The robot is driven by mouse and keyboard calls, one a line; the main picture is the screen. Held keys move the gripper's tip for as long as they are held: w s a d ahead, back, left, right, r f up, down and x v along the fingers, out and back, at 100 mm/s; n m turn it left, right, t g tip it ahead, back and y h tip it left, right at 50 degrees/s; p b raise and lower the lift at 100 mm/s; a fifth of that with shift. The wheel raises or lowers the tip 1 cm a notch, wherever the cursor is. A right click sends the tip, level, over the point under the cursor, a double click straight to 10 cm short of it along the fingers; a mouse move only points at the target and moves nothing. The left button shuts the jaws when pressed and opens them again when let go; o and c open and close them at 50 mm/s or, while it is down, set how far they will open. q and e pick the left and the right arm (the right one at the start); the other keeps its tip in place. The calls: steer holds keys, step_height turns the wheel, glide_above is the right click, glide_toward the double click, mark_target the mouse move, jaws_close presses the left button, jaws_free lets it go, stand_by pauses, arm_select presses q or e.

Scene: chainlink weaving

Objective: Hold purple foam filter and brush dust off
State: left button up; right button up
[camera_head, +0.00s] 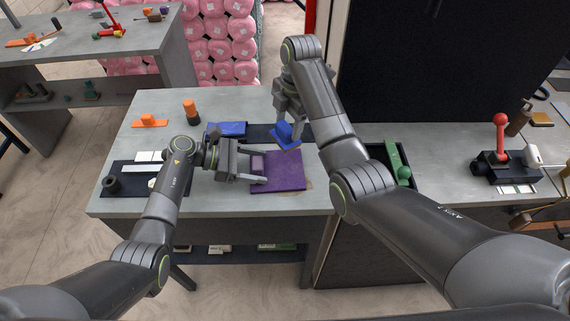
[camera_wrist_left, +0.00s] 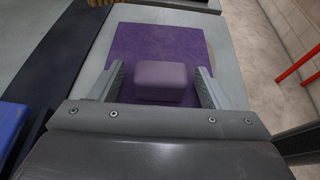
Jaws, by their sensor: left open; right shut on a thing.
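The purple foam filter (camera_head: 287,171) lies flat on the grey table, with a paler purple block (camera_head: 258,163) on its left part. In the left wrist view the filter (camera_wrist_left: 125,42) spreads beyond the block (camera_wrist_left: 161,83). My left gripper (camera_head: 260,168) is open, low over the filter, with one finger on each side of the block. A gap shows between each finger and the block in the wrist view. My right gripper (camera_head: 289,118) is shut on a blue brush (camera_head: 287,142), held above the filter's far edge. The brush's underside is hidden, and I cannot make out dust.
A blue box (camera_head: 227,129) stands behind my left gripper. An orange cylinder (camera_head: 190,110) and orange block (camera_head: 150,121) stand at the back left. A dark tray (camera_head: 128,186) is left of my left arm.

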arm_select(q)
steer(key=v, duration=0.7)
steer(key=shift+a, duration=0.3)
